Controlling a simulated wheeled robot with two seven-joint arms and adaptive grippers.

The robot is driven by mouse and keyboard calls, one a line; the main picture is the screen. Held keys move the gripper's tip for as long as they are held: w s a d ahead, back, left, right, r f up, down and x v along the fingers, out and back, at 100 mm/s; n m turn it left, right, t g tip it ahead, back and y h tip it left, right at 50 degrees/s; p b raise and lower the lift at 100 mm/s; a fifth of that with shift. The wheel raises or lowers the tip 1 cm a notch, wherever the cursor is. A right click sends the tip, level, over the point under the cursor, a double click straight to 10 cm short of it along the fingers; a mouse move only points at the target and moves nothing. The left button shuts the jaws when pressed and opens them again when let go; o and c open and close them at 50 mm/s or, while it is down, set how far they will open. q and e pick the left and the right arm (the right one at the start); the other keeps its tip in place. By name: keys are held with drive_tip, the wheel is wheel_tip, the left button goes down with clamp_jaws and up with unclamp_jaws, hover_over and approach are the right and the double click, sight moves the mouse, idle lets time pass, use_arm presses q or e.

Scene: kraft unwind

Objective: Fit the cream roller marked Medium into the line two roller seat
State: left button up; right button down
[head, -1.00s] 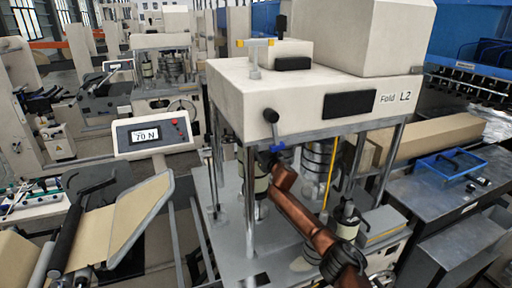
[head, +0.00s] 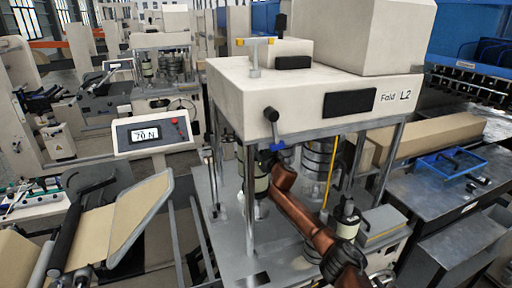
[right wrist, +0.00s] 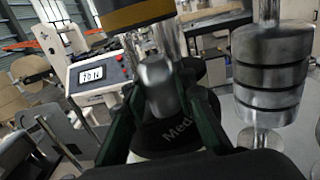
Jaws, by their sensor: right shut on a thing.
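My brown right arm crosses in front of the machine in the head view. The line two roller seat cannot be made out clearly. My left gripper is out of view.
A metal disc stack (head: 318,165) stands behind, close on the right in the wrist view (right wrist: 270,75). Metal posts (head: 249,200) frame the opening. A display (head: 150,134) stands left.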

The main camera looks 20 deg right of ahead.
drive_tip(key=shift+r, duration=0.25)
drive_tip(key=c, duration=1.7)
unclamp_jaws()
drive_tip(key=shift+s+a, duration=0.1)
drive_tip(key=o, duration=0.3)
drive_tip(key=shift+f, duration=0.4)
drive_tip(key=shift+o, duration=0.9)
drive_tip(key=shift+r, duration=0.1)
drive_tip(key=shift+r, duration=0.1)
drive_tip(key=shift+s+d+p, duration=0.2)
drive_tip(key=shift+s+p, duration=0.75)
drive_tip(key=shift+s, duration=0.3)
drive_tip(key=shift+s+d+p, duration=0.15)
drive_tip(key=shift+s+p, duration=0.55)
drive_tip(key=shift+s, duration=0.55)
